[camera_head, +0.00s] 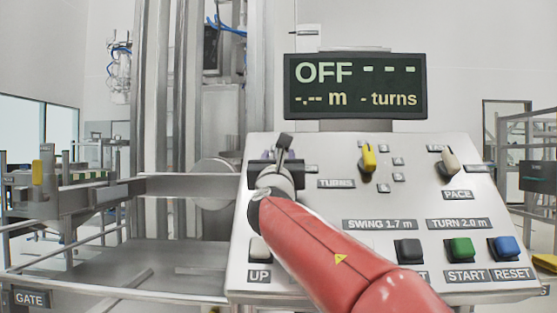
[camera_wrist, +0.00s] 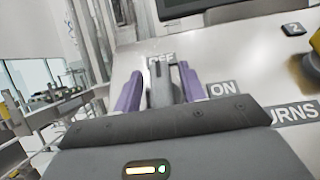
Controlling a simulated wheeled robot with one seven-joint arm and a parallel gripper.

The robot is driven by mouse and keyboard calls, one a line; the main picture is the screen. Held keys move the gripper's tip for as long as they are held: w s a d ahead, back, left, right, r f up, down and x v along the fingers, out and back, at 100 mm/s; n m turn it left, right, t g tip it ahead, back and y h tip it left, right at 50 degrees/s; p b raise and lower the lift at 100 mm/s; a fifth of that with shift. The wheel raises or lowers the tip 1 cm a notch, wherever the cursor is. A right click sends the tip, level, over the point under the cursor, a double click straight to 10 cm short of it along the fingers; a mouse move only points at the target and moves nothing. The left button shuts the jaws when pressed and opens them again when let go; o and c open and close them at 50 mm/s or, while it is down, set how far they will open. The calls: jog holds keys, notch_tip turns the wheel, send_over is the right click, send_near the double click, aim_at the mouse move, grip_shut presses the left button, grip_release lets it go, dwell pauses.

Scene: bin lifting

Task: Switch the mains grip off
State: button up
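The mains grip (camera_head: 285,143) is a dark grey handle at the panel's upper left. In the wrist view the grip (camera_wrist: 161,84) points up at the OFF label (camera_wrist: 161,60), with the ON label (camera_wrist: 222,89) to its right. My gripper (camera_wrist: 160,78) has its two purple fingers either side of the grip, spread, with a gap showing at the left finger. In the head view my gripper (camera_head: 276,158) covers the grip's lower part. The display (camera_head: 356,86) reads OFF with dashes.
Metal framework (camera_head: 185,187) stands at left.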

jog(key=b+v, duration=0.2)
jog(key=v, duration=0.6)
dwell(0.6)
